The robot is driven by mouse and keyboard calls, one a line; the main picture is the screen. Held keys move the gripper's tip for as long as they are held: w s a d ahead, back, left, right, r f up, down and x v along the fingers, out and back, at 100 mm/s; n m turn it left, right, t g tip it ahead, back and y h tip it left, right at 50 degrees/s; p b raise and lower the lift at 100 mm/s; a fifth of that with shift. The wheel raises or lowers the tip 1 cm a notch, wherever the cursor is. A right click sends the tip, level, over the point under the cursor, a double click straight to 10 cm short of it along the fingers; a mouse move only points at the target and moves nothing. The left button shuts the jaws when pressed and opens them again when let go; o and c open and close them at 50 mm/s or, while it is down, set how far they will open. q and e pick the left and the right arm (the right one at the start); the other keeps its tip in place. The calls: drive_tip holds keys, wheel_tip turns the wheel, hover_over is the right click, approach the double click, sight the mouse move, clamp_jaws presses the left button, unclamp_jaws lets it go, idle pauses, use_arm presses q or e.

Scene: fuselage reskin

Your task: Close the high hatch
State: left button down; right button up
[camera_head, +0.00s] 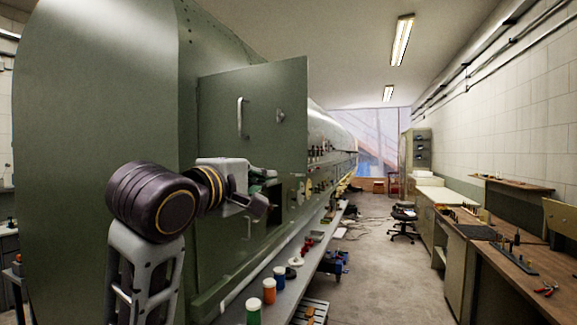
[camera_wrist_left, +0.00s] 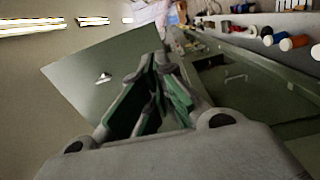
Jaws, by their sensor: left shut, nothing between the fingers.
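The high hatch (camera_head: 270,105) is a flat olive-green panel with a silver bar handle (camera_head: 241,118). It stands swung open, out from the green fuselage (camera_head: 95,90). In the left wrist view the hatch (camera_wrist_left: 85,90) is at the left, with its small handle (camera_wrist_left: 103,79). My left gripper (camera_head: 262,205) is just below the hatch's lower edge in the head view, in front of the fuselage side. Its fingers are shut and empty, and they also show in the left wrist view (camera_wrist_left: 157,72). I cannot tell whether it touches the hatch. The opening behind the panel is mostly hidden. My right gripper is not in view.
A lower green panel with a handle (camera_head: 248,226) sits below the gripper. A long ledge with jars (camera_head: 269,291) and small parts runs along the fuselage. A chair (camera_head: 403,221) and workbenches (camera_head: 500,240) stand at the right. The middle floor is mostly clear.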

use_arm(q)
drive_tip(key=shift+s+d+r+h, duration=0.15)
drive_tip(key=shift+s+r, duration=0.25)
drive_tip(key=shift+s, duration=0.25)
drive_tip(key=shift+s+d+r+h, duration=0.15)
drive_tip(key=shift+s+r, duration=0.2)
drive_tip(key=shift+s, duration=0.25)
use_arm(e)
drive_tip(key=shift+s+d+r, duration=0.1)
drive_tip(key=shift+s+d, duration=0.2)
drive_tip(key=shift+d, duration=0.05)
use_arm(q)
drive_tip(key=shift+w, duration=0.1)
drive_tip(key=p, duration=0.3)
approach(298, 165)
drive_tip(key=x, duration=0.5)
drive_tip(key=shift+a+r, duration=0.1)
drive_tip(key=shift+p+x, duration=0.4)
drive_tip(key=shift+x, duration=0.7)
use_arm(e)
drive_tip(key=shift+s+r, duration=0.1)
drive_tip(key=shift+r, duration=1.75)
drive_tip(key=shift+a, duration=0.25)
